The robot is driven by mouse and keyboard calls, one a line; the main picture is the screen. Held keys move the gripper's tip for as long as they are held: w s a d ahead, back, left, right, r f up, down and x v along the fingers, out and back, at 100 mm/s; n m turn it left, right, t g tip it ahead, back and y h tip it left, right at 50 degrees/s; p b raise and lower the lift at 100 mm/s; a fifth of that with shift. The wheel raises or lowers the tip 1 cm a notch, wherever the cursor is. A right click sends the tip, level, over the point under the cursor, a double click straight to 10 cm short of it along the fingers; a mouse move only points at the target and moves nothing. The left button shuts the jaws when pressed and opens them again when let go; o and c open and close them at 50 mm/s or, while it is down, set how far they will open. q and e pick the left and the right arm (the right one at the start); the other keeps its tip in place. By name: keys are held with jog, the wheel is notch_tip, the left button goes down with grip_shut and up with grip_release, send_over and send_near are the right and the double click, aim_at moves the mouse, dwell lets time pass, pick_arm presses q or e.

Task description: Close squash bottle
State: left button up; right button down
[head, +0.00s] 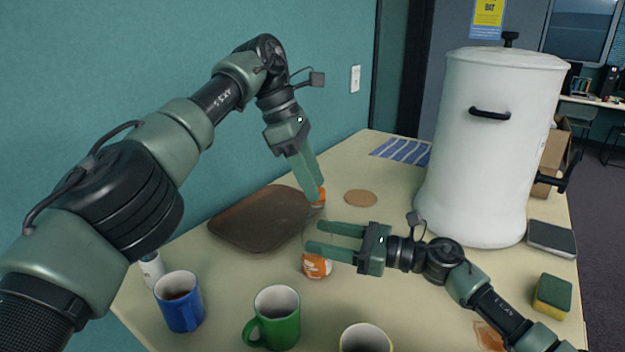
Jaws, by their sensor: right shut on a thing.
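The squash bottle stands on the table with an orange label (317,265) low on its body; its upper body is clear and hard to make out. My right gripper (308,238) comes in from the right and is shut on the bottle above the label. My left gripper (316,196) points down from above, its fingertips at the orange cap (320,197) over the bottle. The fingers partly hide the cap. I cannot tell whether they grip it, or whether the cap sits on the neck.
A brown tray (255,222) and a round coaster (361,198) lie behind the bottle. A blue mug (180,301), a green mug (274,318) and a yellow mug (366,338) stand in front. A white urn (487,150) stands at right, near a sponge (552,295).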

pick_arm(q)
jog(key=o, duration=0.5)
jog(key=shift+o, duration=0.2)
jog(key=shift+n, duration=0.3)
